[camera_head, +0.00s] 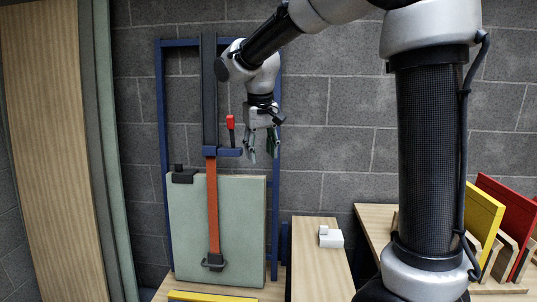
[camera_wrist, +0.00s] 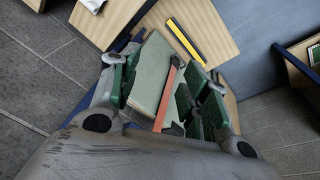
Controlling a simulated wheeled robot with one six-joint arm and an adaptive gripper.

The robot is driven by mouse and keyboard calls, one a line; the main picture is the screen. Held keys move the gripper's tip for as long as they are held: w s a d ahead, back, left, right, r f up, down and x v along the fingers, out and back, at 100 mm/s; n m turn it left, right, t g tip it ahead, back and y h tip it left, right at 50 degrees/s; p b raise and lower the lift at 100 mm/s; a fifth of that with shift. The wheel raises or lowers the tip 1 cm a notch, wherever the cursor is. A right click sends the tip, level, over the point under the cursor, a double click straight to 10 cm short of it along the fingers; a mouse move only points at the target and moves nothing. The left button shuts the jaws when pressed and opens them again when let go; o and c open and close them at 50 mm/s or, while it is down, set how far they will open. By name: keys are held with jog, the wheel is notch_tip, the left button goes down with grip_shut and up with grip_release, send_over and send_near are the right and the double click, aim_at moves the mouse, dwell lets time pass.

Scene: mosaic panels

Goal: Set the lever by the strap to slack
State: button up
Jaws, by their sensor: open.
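The lever (camera_head: 231,122) has a red grip and stands about upright on a blue bracket (camera_head: 229,152). The bracket sits beside the dark post (camera_head: 209,90) at the top of the orange strap (camera_head: 212,205). The strap runs straight down over a pale green panel (camera_head: 245,220) to a dark fitting (camera_head: 214,262). My gripper (camera_head: 262,156) points down, open and empty, to the right of the lever and apart from it, with its fingertips near bracket height. In the wrist view the strap (camera_wrist: 166,97) and panel (camera_wrist: 152,65) show between my open fingers; I cannot make out the lever there.
A blue frame (camera_head: 160,110) stands around the post against the grey block wall. A dark clamp (camera_head: 182,175) sits on the panel's top left corner. A yellow bar (camera_wrist: 185,40) lies at the panel's foot. A white block (camera_head: 331,238) rests on a wooden surface at the right.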

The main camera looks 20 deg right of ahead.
jog(key=shift+s+d+f, duration=0.1)
jog(key=shift+s+d, duration=0.1)
jog(key=shift+s, duration=0.35)
